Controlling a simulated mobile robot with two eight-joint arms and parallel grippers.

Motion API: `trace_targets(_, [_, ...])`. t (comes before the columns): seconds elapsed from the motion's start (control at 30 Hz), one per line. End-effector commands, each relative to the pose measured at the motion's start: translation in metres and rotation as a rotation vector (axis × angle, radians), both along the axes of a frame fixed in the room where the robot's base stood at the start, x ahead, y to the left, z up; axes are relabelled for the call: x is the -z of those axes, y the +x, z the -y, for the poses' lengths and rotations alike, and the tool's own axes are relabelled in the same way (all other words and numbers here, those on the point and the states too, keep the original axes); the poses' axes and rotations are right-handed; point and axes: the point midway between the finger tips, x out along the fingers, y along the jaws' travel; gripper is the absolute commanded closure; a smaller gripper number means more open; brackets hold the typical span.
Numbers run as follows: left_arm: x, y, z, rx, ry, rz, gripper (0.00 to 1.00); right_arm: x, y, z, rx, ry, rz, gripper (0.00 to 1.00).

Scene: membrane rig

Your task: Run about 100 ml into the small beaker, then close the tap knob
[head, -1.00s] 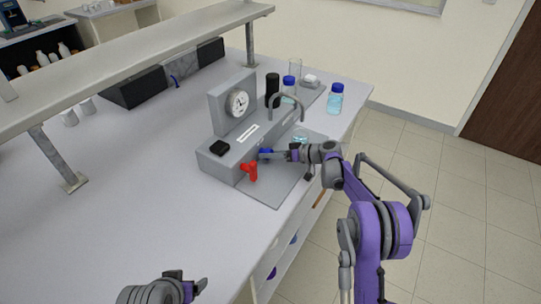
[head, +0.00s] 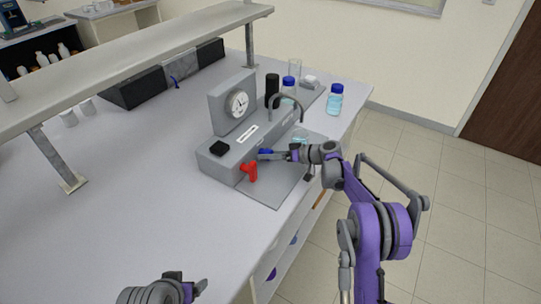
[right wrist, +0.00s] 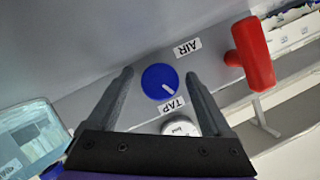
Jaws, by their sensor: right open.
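The blue tap knob (right wrist: 160,82), with a white pointer line, is on the grey rig's front beside the TAP label (right wrist: 172,105). In the head view the knob (head: 265,151) sits just beyond my right fingertips. My right gripper (right wrist: 158,80) is open, one finger on each side of the knob with gaps visible. The small beaker (head: 299,139), partly hidden, stands on the rig's tray below the curved spout. A clear vessel with pale blue liquid (right wrist: 28,135) shows at the left of the right wrist view. My left gripper (head: 195,285) is low in the head view, apart from everything.
A red handle (head: 249,172) sticks out near the knob, by the AIR label (right wrist: 188,47). The rig carries a round gauge (head: 237,103). Blue-capped bottles (head: 335,99) stand behind the spout. A shelf (head: 150,55) runs over the bench. The bench's front left is clear.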

Motion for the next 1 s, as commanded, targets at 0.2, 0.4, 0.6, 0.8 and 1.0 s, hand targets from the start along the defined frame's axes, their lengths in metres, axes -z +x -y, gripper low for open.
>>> trace_targets(0.2, [0.005, -0.002, 0.0, 0.0, 0.0, -0.004, 0.16, -0.007, -0.009, 0.021, 0.003, 0.0, -0.001, 0.16])
trace_targets(0.4, [0.011, -0.005, 0.0, 0.0, 0.0, -0.009, 0.16, -0.02, -0.026, 0.057, 0.003, 0.0, -0.001, 0.16])
trace_targets(0.6, [0.015, -0.006, 0.0, 0.0, 0.0, -0.012, 0.16, -0.031, -0.038, 0.084, 0.002, 0.0, 0.0, 0.16])
trace_targets(0.8, [0.016, -0.007, 0.0, 0.0, 0.0, -0.012, 0.16, -0.036, -0.042, 0.093, 0.0, 0.0, 0.0, 0.16])
trace_targets(1.0, [0.016, -0.006, 0.0, 0.0, 0.0, -0.012, 0.16, -0.036, -0.042, 0.093, 0.0, 0.0, 0.0, 0.16])
